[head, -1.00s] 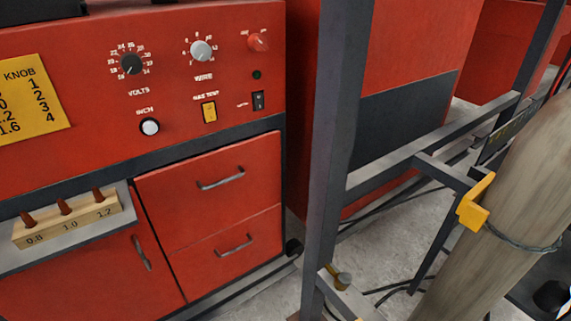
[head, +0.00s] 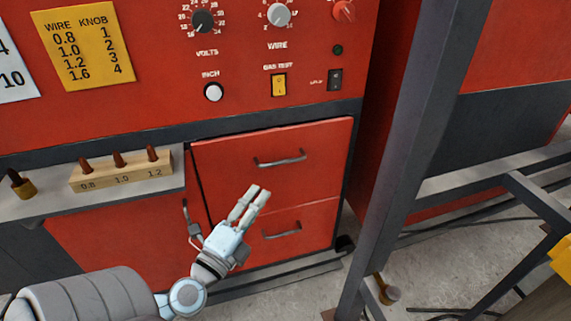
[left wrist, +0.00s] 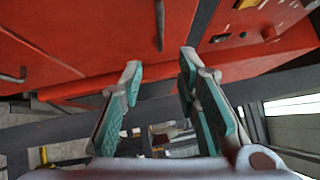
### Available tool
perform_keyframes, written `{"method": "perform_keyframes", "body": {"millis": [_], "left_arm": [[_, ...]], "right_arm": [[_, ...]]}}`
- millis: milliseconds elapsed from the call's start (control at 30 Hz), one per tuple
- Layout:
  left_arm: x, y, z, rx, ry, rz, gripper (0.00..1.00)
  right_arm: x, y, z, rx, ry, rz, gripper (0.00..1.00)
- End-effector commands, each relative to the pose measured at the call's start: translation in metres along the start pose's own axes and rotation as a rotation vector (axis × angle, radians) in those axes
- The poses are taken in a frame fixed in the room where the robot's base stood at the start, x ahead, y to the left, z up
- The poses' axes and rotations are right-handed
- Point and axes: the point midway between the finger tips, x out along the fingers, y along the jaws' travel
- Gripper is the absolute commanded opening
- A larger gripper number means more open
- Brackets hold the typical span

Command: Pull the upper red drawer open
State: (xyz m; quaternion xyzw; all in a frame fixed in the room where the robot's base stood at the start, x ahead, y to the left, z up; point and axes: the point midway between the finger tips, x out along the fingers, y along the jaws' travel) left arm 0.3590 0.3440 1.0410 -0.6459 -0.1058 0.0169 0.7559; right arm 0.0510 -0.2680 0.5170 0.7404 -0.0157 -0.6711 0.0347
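The upper red drawer (head: 240,153) is shut, flush with the red cabinet front, and has a grey bar handle (head: 281,159). My left gripper (head: 258,192) is in front of the drawers, below and left of this handle. Its fingers are apart and empty, and point up toward the upper drawer. In the left wrist view the open fingers (left wrist: 160,64) show with a bar handle (left wrist: 160,24) ahead of them, apart from it; it looks like the upper drawer's. My right gripper is not in view.
The lower drawer (head: 318,225) is shut, its handle (head: 282,231) right of my gripper. A shelf (head: 60,201) with a wooden block (head: 120,170) juts out at left. A dark upright post (head: 408,170) stands at right. A control panel is above.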

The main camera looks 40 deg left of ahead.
Motion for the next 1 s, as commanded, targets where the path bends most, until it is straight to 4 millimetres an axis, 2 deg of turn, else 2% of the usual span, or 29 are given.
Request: {"method": "perform_keyframes", "body": {"millis": [167,300,500,700,933,1000], "left_arm": [[0.037,-0.007,0.002,-0.002,-0.007,-0.006,0.30],[0.079,-0.008,0.003,-0.003,-0.008,-0.004,0.30],[0.121,-0.004,0.003,-0.002,-0.007,-0.001,0.30],[0.138,-0.002,0.002,-0.002,-0.004,0.000,0.30],[0.139,-0.001,0.002,-0.002,-0.004,0.001,0.30],[0.138,-0.001,0.002,-0.002,-0.004,0.001,0.18]], "right_arm": [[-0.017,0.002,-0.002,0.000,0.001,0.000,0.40],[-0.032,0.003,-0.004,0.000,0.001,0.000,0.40],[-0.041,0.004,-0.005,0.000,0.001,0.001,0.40],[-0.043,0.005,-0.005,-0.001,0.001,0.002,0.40],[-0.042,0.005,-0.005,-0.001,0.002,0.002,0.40],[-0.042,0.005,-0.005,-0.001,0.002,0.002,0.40]]}}
